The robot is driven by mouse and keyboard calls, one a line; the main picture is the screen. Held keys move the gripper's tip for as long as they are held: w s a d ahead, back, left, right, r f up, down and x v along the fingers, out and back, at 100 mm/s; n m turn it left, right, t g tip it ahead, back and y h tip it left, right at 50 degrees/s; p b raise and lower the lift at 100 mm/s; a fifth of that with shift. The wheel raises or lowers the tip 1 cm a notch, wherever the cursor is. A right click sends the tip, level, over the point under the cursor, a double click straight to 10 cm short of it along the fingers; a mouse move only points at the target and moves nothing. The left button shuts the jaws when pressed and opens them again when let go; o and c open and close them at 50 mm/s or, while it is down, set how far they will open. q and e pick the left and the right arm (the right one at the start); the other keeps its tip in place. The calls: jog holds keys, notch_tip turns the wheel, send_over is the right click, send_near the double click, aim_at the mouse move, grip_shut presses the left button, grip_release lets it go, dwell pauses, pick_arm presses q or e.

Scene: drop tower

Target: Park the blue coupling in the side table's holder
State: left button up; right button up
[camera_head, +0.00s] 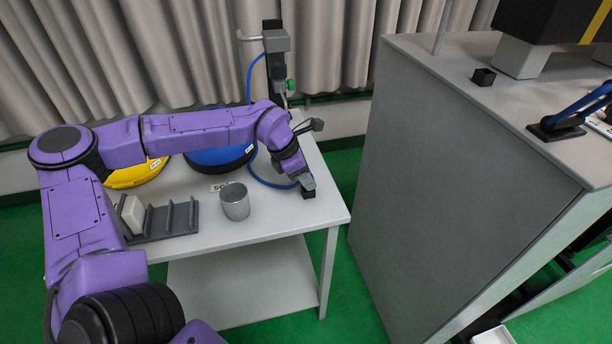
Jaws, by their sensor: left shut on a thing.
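My left gripper (307,183) is at the right front part of the white side table (270,227), low over the tabletop, shut on the end of the blue hose (265,182). The blue coupling itself is mostly hidden by the gripper, so I cannot make out its shape. A small dark block (308,194), which looks like the holder, shows right under the fingertips. I cannot tell whether the coupling is seated in it or just above it. The hose hangs from a post behind the table and loops down to the gripper. My right gripper is not in view.
A metal cup (235,201) and a grey slotted rack (172,220) with a white block (133,213) stand left of the gripper. A yellow disc (135,176) and a blue disc (215,160) lie behind. A tall grey cabinet (450,190) stands close on the right.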

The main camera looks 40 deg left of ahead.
pick_arm(q)
jog(key=shift+f, duration=0.1)
jog(key=o, duration=0.9)
jog(key=v, duration=1)
jog(key=shift+r, duration=0.25)
jog(key=shift+a, duration=0.1)
